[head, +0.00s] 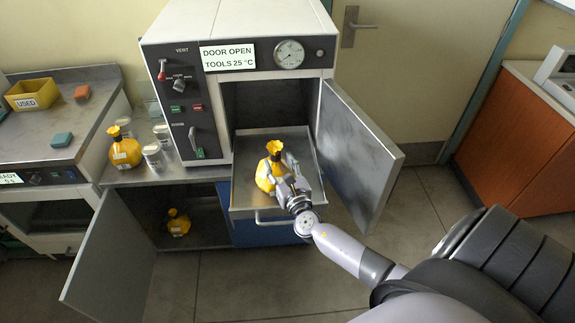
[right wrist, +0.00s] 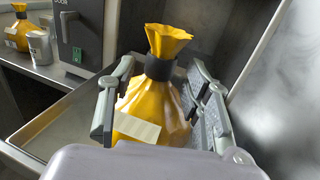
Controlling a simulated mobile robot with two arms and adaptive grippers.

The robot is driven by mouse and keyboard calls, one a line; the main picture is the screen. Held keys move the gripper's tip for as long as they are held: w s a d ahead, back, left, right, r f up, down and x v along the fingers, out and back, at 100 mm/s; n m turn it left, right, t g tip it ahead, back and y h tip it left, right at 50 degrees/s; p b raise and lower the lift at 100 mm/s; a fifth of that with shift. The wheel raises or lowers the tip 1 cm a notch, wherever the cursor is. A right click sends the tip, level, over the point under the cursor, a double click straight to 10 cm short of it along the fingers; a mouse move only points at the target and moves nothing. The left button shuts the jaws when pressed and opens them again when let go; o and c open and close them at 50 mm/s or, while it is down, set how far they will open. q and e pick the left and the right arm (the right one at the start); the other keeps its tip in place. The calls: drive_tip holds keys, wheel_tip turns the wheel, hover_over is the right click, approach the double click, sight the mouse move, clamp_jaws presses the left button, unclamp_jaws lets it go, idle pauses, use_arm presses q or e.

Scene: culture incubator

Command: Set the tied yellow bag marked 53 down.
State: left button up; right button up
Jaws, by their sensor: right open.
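A tied yellow bag (head: 264,176) with a dark neck band stands upright on the pulled-out tray (head: 246,150) of the incubator. My right gripper (head: 280,172) is at this bag. In the right wrist view the gripper (right wrist: 158,92) is open, with one finger on each side of the bag (right wrist: 150,102). A pale label shows on the bag's front, but I cannot read its number. Whether the fingers touch the bag is unclear. My left gripper is not in view.
The incubator door (head: 362,150) stands open right of the tray. Another yellow bag (head: 125,153) stands on the left bench beside metal cans (head: 153,157). A third yellow bag (head: 178,223) is in the open lower cabinet, whose door (head: 112,255) swings out left.

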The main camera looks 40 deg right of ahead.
drive_tip(key=b+v, duration=0.1)
drive_tip(key=v, duration=0.7)
drive_tip(key=shift+s, duration=0.2)
drive_tip(key=shift+r, duration=0.1)
